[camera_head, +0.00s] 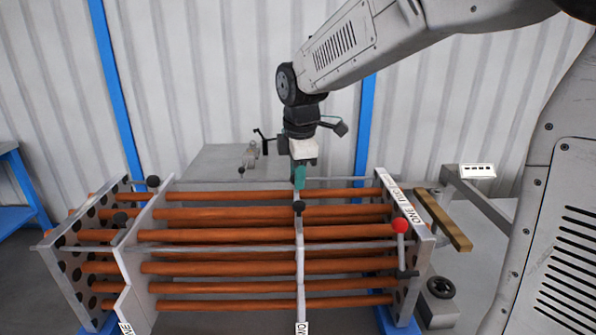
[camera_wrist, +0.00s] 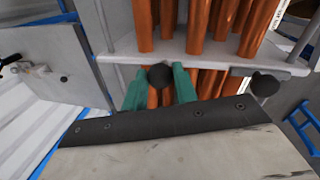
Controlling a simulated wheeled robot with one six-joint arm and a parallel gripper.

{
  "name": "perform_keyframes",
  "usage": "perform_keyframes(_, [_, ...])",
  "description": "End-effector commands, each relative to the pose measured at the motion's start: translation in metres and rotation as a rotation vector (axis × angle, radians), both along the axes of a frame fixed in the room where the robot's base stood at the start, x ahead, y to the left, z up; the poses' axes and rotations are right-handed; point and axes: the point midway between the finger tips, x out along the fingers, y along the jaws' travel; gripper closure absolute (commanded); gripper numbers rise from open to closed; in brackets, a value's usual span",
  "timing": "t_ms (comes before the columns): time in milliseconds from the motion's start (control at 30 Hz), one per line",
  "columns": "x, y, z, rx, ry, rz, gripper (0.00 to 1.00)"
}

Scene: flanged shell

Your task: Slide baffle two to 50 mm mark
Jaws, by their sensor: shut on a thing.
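A thin grey plate, apparently baffle two (camera_head: 301,260), stands upright across the copper tubes (camera_head: 220,237), right of the middle of the rack. Its lower label is cut off at the picture's bottom edge. A black knob (camera_head: 298,207) is at its top edge. My gripper (camera_head: 299,180) reaches down from above, its green fingers at that knob. In the wrist view the fingers lie on either side of the black knob (camera_wrist: 160,76), in front of the grey plate edge (camera_wrist: 215,62). The jaws are shut on the knob. No 50 mm mark is readable.
Another baffle (camera_head: 133,275) with a notched edge stands left, near a perforated end plate (camera_head: 72,270). A labelled plate (camera_head: 410,225) and red knob (camera_head: 400,225) are right. A wooden bar (camera_head: 443,219) lies beyond it. A grey table (camera_head: 215,165) stands behind.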

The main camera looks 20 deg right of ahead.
Motion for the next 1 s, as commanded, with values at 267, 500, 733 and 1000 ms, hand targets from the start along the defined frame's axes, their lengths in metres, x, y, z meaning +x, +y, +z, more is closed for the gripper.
perform_keyframes(267, [0.002,-0.001,0.002,0.0,-0.006,0.0,0.5])
perform_keyframes(500, [0.001,-0.001,0.002,0.001,-0.004,-0.001,0.5])
perform_keyframes(733, [-0.004,0.0,0.032,0.001,-0.008,-0.001,0.5])
perform_keyframes(1000, [-0.011,0.001,0.071,0.0,-0.007,-0.001,0.5])
